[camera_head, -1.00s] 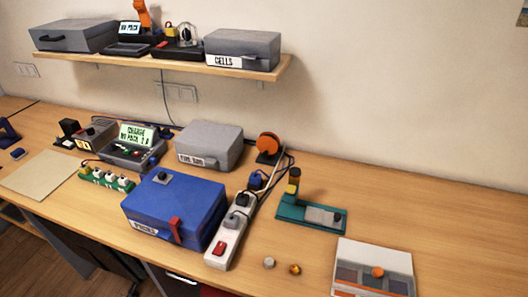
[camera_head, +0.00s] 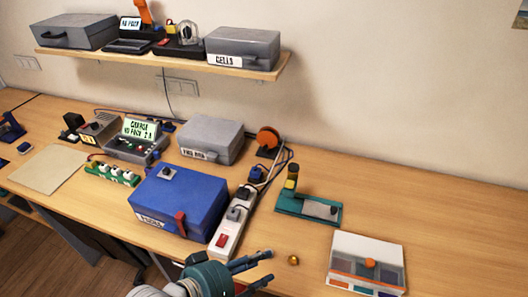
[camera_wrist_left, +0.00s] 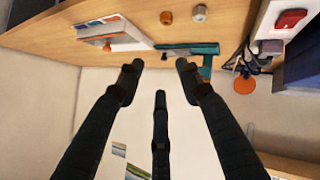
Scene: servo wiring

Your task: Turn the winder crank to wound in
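An orange reel (camera_head: 268,138) on a dark stand, which looks like the winder, is at the back of the bench beside the grey case. Cables run from near it toward the power strip. The orange disc also shows in the left wrist view (camera_wrist_left: 244,85). I cannot make out its crank or the crank's position. My left gripper (camera_head: 268,267) is at the front of the bench, right of the power strip's near end and well short of the reel. Its fingers (camera_wrist_left: 160,75) are spread and empty. My right gripper is in neither view.
A blue box (camera_head: 165,205), a white power strip (camera_head: 226,235), a grey case (camera_head: 212,135) and a teal fixture (camera_head: 305,206) surround the reel. A brass knob (camera_head: 293,260) and an organiser box (camera_head: 367,252) are near the front. The back right bench is clear.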

